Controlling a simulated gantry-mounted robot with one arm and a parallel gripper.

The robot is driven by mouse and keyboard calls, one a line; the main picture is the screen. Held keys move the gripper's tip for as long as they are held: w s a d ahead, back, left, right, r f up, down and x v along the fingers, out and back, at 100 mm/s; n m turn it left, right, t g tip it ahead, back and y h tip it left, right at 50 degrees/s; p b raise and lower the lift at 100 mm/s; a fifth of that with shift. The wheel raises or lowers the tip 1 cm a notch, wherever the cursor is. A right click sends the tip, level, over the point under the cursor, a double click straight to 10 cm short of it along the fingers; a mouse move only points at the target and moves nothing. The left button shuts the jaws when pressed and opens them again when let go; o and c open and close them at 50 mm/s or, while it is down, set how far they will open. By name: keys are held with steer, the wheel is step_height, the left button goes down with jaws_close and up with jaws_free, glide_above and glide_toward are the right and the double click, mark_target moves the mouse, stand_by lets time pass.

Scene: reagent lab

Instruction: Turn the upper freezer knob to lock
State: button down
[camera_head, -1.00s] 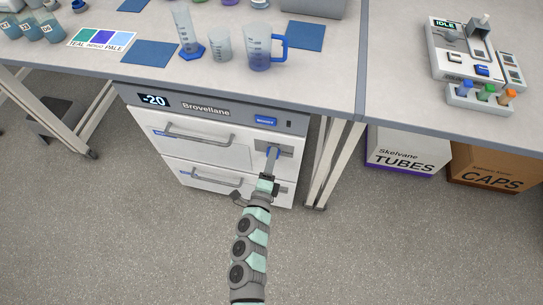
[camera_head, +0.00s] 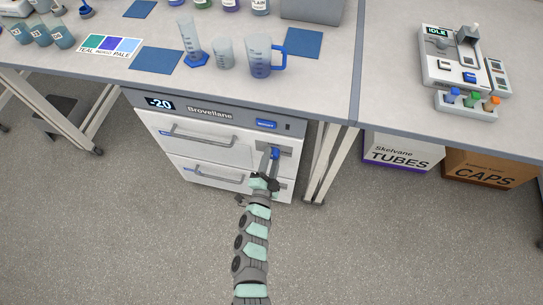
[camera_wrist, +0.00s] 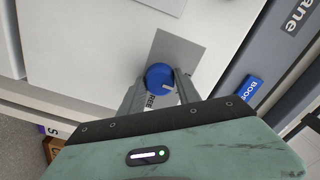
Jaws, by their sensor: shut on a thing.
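The freezer (camera_head: 215,140) stands under the bench, with two white drawers and a "-20" display. The upper knob (camera_head: 275,153) is blue and sits on a grey plate at the right of the upper drawer. In the wrist view the blue knob (camera_wrist: 160,77) shows a pale mark on its lower right and lies between my fingertips. My gripper (camera_head: 270,160) is shut on the knob, one finger on each side; its fingers (camera_wrist: 161,84) also show in the wrist view. Part of the lettering on the plate is hidden by the fingers. The lower knob is hidden behind my arm.
The upper drawer handle (camera_head: 203,138) and lower drawer handle (camera_head: 210,177) are to the left of my gripper. A bench leg (camera_head: 322,165) stands close on the right. The bench edge overhangs above. Cartons (camera_head: 400,152) stand farther right. The floor in front is clear.

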stand_by(0.5)
steer(key=c, duration=0.9)
jaws_free()
steer(key=shift+o, duration=0.2)
steer(key=shift+s, duration=0.1)
steer(key=p+v, duration=0.2)
steer(key=v, duration=0.8)
steer(key=shift+s, duration=0.25)
steer(key=shift+a, duration=0.1)
